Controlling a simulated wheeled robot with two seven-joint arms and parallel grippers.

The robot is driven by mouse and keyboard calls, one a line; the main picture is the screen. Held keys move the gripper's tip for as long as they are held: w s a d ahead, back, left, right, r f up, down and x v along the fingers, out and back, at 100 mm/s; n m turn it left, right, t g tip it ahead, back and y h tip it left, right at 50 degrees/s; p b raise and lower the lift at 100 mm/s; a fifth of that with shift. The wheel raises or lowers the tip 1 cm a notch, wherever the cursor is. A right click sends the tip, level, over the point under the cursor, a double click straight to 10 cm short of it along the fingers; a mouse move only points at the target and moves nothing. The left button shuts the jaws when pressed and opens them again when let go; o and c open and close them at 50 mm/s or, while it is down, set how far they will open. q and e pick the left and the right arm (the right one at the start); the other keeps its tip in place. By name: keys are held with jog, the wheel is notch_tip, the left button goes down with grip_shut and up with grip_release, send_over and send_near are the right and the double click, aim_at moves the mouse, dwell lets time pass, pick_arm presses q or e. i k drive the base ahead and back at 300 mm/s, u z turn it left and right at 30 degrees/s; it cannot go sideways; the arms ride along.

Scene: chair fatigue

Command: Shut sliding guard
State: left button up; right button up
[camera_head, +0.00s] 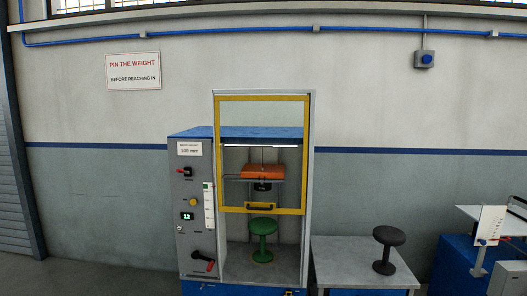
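The sliding guard (228,210) is a clear panel in a yellow frame, on upright rails at the front of a grey and blue test machine (190,231). It sits raised. A dark handle (260,206) is on the lower bar. Below the guard the chamber is open. A green stool (263,240) stands inside on the chamber floor. An orange weight (262,172) hangs above it, seen through the panel. Neither of my grippers is in view.
A dark stool (385,255) stands on a grey table (345,262) right of the machine. Further right is blue equipment (452,262) with a white plate. A control panel with a red-tipped lever (208,264) is left of the chamber. A sign (133,71) hangs on the wall.

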aim_at(249, 208)
jog(key=z, duration=0.05)
jog(key=i, duration=1.05)
jog(key=u, duration=0.1)
